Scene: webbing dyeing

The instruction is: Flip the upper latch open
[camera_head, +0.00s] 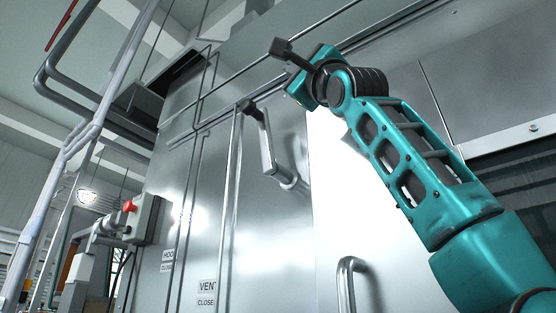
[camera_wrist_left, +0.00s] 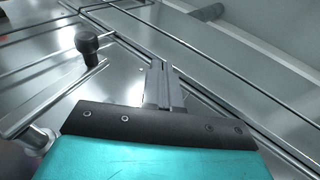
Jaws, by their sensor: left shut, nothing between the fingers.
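The upper latch (camera_head: 266,150) is a silver lever on the steel door. Its black knob (camera_head: 247,106) points up and left from a round pivot (camera_head: 289,180). In the left wrist view the black knob (camera_wrist_left: 87,41) is at the upper left, and part of the lever and pivot (camera_wrist_left: 38,138) shows lower left. My left gripper (camera_head: 279,47) is above the knob in the head view. Its fingers (camera_wrist_left: 163,85) are shut together and empty, and appear apart from the latch. My right gripper is out of view.
A curved silver handle (camera_head: 347,284) is lower on the door. Long thin rods (camera_head: 230,165) run along the steel cabinet front. A grey control box with a red button (camera_head: 130,206) stands at the left. Pipes (camera_head: 70,150) rise at the far left.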

